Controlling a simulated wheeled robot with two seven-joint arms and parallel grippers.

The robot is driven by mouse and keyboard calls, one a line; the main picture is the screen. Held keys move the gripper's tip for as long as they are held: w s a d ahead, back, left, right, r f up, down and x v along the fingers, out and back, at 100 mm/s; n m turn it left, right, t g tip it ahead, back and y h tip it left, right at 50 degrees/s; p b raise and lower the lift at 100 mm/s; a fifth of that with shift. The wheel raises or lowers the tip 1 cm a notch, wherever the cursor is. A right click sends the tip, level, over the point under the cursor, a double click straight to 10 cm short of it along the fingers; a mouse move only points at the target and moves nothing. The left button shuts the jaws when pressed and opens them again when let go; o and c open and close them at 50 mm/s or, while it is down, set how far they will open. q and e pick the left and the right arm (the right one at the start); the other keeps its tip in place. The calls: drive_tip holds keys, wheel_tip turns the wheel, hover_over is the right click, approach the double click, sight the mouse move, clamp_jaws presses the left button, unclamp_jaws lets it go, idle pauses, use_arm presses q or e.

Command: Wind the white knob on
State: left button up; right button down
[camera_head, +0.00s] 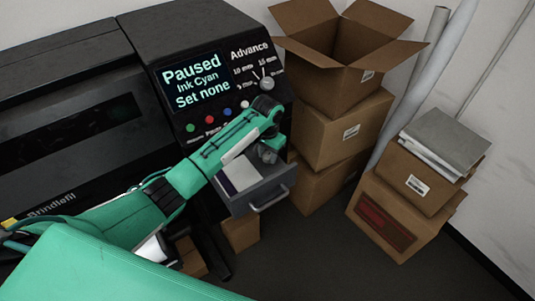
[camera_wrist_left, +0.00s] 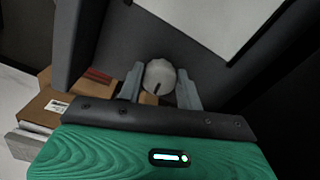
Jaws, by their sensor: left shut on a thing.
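A pale, round white knob with a dark mark (camera_wrist_left: 160,77) sits between the two grey fingers of my left gripper (camera_wrist_left: 160,88) in the left wrist view. The fingers are shut on its sides. In the head view my left gripper (camera_head: 267,153) is below the control panel, over the right part of the open grey drawer (camera_head: 283,181). The held knob is too small there to make out, and I cannot tell what it is fixed to. A separate greyish dial (camera_head: 267,84) is on the panel under the word Advance. My right gripper is not in view.
The display (camera_head: 196,81) reads Paused, Ink Cyan, Set none. Small coloured buttons (camera_head: 209,119) sit below it. A white sheet (camera_head: 240,174) lies in the drawer. Stacked cardboard boxes (camera_head: 345,133) stand close to the printer's right. More boxes (camera_head: 400,215) stand further right, with floor between.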

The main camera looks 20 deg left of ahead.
sight(268, 155)
use_arm(q)
drive_tip(key=shift+m, duration=0.3)
drive_tip(key=o, duration=1)
wheel_tip(268, 155, up, 7)
drive_tip(key=b, duration=0.3)
drive_tip(key=shift+w+r, duration=0.1)
drive_tip(key=shift+r, duration=3.3)
